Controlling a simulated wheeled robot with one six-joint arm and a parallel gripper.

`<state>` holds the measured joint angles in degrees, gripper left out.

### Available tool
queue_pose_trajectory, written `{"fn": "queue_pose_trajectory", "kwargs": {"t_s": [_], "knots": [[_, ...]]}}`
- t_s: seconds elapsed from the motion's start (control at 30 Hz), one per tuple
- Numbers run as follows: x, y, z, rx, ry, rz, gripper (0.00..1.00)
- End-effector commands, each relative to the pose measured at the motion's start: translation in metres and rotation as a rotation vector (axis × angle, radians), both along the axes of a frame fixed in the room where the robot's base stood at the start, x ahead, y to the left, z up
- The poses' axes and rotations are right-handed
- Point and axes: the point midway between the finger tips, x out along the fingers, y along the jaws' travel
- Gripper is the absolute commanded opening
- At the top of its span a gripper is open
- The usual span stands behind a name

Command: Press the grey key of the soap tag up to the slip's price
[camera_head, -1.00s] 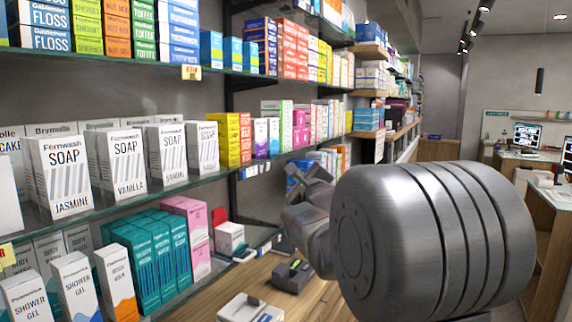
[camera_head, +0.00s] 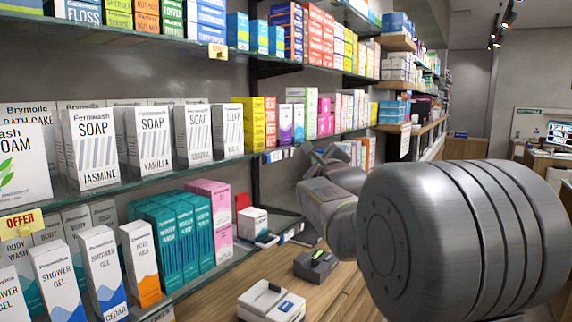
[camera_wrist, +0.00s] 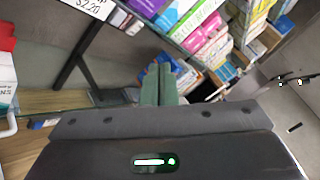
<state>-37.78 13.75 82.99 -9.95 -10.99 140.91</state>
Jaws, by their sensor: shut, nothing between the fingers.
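White soap boxes (camera_head: 153,140) with grey stripes stand in a row on the middle shelf in the head view. Small white tags (camera_head: 278,155) hang on that shelf's edge to their right, too small to read. In the wrist view a white price card (camera_wrist: 92,6) reading "$2.20" is cut by the top edge; I cannot tell if it is the soap tag or the slip. No grey key can be made out. My gripper (camera_wrist: 159,84) is shut and empty, its greenish fingers below and right of the card. In the head view my arm partly hides it.
The wooden counter (camera_head: 225,285) holds a white device (camera_head: 271,302) and a dark grey device (camera_head: 315,265). Teal boxes (camera_head: 172,238) and shower gel boxes (camera_head: 100,268) fill the lower shelf. An orange-yellow offer sign (camera_head: 22,224) hangs at left. The aisle lies at the right, behind my arm.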

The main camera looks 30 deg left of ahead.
Motion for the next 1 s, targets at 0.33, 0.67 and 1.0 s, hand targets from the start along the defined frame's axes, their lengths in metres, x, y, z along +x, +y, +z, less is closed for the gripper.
{"fn": "queue_pose_trajectory", "kwargs": {"t_s": [0.33, 0.67, 1.0], "knots": [[0.001, 0.02, 0.005, -0.001, 0.004, 0.007, 0.0], [0.002, 0.034, 0.006, -0.001, 0.002, 0.007, 0.0], [0.004, 0.058, 0.004, 0.0, 0.001, 0.004, 0.0]]}}
